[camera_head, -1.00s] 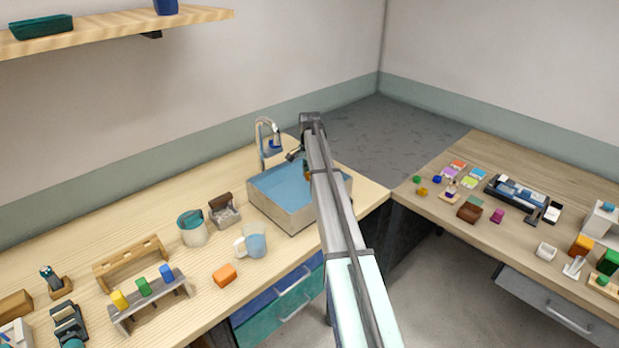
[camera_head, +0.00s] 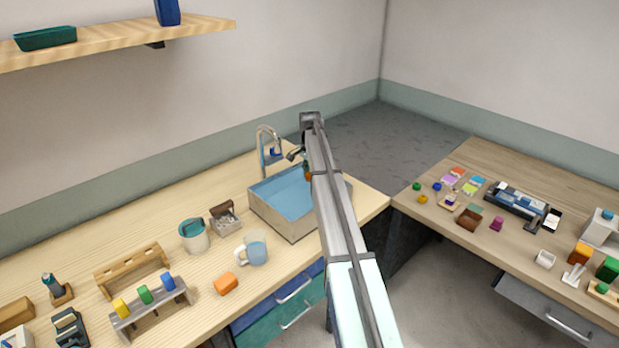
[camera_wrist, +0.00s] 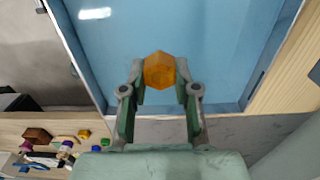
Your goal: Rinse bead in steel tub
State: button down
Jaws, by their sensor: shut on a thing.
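The bead is an orange, many-sided piece (camera_wrist: 159,70) held between the two fingertips of my gripper (camera_wrist: 160,82) in the wrist view. The steel tub (camera_head: 291,232) stands on the left bench and holds blue water (camera_head: 285,193). In the wrist view, the bead shows against the blue water (camera_wrist: 190,25). I cannot tell whether the bead touches the water. In the head view, my arm crosses the tub's right side and hides part of it, and a small bit of orange shows beside the arm.
A tap (camera_head: 265,145) rises behind the tub. A glass mug (camera_head: 256,248), a teal-lined pot (camera_head: 194,236) and an orange block (camera_head: 226,284) stand left of it. A wooden rack (camera_head: 132,268) is farther left. The right bench (camera_head: 500,165) holds several small coloured items.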

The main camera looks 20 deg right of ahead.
notch_tip(320, 180, up, 5)
jog(key=shift+f+p, duration=0.1)
jog(key=shift+p, duration=0.8)
jog(key=shift+a, duration=0.1)
